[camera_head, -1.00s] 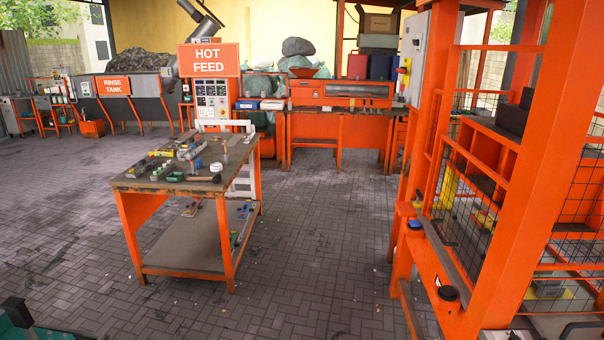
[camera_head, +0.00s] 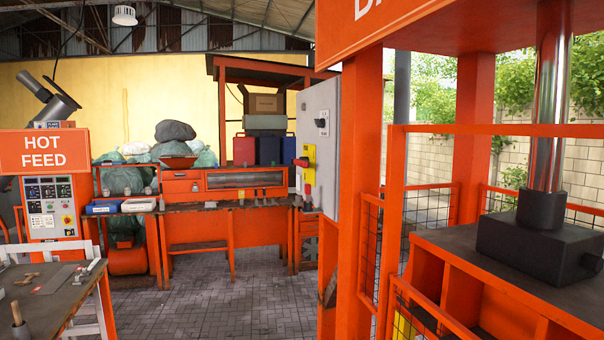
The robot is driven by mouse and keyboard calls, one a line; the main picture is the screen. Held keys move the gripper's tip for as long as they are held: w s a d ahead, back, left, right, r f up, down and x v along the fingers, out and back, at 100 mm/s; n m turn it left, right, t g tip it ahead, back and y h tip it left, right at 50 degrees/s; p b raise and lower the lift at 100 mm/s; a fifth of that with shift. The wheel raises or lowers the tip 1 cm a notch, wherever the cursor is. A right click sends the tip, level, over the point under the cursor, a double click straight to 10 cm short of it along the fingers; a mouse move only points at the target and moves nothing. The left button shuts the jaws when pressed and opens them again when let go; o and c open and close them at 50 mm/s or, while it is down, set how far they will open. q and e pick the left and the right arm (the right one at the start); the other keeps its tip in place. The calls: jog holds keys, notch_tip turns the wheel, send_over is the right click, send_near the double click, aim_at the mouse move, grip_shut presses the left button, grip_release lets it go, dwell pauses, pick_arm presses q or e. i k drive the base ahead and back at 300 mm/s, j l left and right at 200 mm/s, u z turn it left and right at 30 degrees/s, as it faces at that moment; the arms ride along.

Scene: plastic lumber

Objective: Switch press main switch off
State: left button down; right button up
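The orange press frame (camera_head: 362,190) fills the right side of the head view. A grey control cabinet (camera_head: 320,90) is fixed to its left side. A small dark switch (camera_head: 322,124) sits on a light plate on the cabinet face. Lower on the cabinet is a yellow panel (camera_head: 310,153) with a red knob (camera_head: 302,162). I cannot tell which of these is the main switch or what position it is in. Neither of my grippers is in view.
The press's dark block (camera_head: 540,246) and steel column (camera_head: 550,100) stand at right behind orange rails. A workbench (camera_head: 45,300) is at lower left. The HOT FEED sign (camera_head: 44,152) and an orange bench (camera_head: 198,228) are behind. Paved floor (camera_head: 240,305) is open in between.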

aim_at(305, 163)
jog(key=i, duration=0.5)
jog(key=i+j, duration=0.5)
jog(key=i, duration=0.15)
jog(key=i+j, duration=1.05)
jog(key=i, duration=0.2)
jog(key=i+j+z, duration=0.2)
jog(key=z, duration=1)
